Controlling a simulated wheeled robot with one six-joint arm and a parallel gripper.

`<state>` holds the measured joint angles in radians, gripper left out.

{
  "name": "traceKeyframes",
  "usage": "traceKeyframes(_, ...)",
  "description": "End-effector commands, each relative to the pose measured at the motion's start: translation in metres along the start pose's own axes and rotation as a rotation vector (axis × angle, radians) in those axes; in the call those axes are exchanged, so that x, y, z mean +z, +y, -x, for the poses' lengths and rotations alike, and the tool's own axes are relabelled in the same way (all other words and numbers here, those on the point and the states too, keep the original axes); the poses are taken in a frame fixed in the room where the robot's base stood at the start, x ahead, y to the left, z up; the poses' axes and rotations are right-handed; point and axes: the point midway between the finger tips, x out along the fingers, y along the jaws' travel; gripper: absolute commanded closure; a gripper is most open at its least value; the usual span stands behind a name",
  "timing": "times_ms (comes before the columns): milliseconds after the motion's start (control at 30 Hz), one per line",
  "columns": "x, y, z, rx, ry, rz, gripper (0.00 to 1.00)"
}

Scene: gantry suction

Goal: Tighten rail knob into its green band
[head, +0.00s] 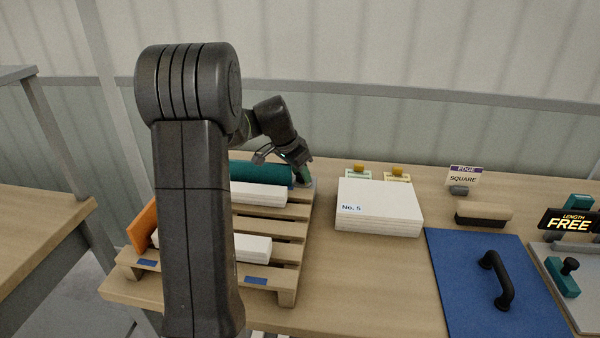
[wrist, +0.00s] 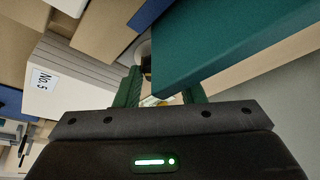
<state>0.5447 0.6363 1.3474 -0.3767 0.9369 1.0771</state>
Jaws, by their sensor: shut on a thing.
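My gripper (head: 300,170) is at the far right corner of the wooden pallet, just beside the right end of a teal block (head: 260,173). In the wrist view its two green fingers (wrist: 160,92) point away, with the teal block (wrist: 235,40) close above and covering part of the gap. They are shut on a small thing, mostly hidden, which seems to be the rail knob. A pale round part with a dark piece (wrist: 146,66) shows just beyond the fingers. I cannot make out a green band or the knob's position against it.
The pallet (head: 270,282) carries white slabs (head: 258,195) and an orange board (head: 141,228). A white stack marked No. 5 (head: 378,208) stands to its right. Further right are a brush (head: 483,215), a blue board with a black handle (head: 470,290) and a FREE sign (head: 570,221).

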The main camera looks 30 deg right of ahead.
Motion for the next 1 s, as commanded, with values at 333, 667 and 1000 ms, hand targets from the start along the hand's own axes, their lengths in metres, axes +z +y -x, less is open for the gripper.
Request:
traceKeyframes(333, 0.0, 0.0, 0.0, -0.001, 0.0, 0.001, 0.43)
traceKeyframes(667, 0.0, -0.001, 0.034, -0.005, 0.003, 0.001, 0.43)
traceKeyframes(1000, -0.001, -0.001, 0.109, -0.004, 0.003, 0.001, 0.43)
